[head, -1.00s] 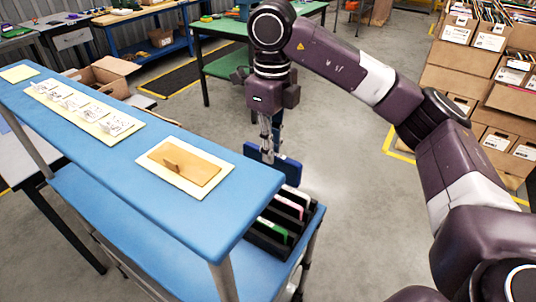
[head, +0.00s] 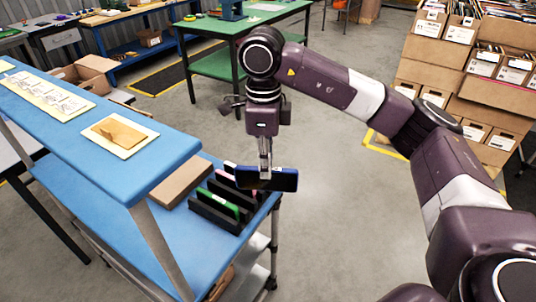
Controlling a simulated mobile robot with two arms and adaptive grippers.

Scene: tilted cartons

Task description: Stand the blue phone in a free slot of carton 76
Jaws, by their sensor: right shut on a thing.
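My right gripper (head: 265,172) is shut on the blue phone (head: 284,180), which lies long side across the picture at the far right end of a black slotted rack (head: 213,214). The phone overlaps the rack in the picture; I cannot tell whether they touch. Several open brown cartons with white labels stand at the upper right, such as one carton (head: 424,56). Their labels are too small to read, so I cannot tell which is carton 76. My left gripper is not in view.
The rack holds a green phone (head: 224,200) and a pink one (head: 226,180) on a blue cart shelf (head: 150,225). The cart's upper blue shelf (head: 150,170) is at the left. A green table (head: 245,28) stands behind. Grey floor (head: 335,190) is clear between the cart and the cartons.

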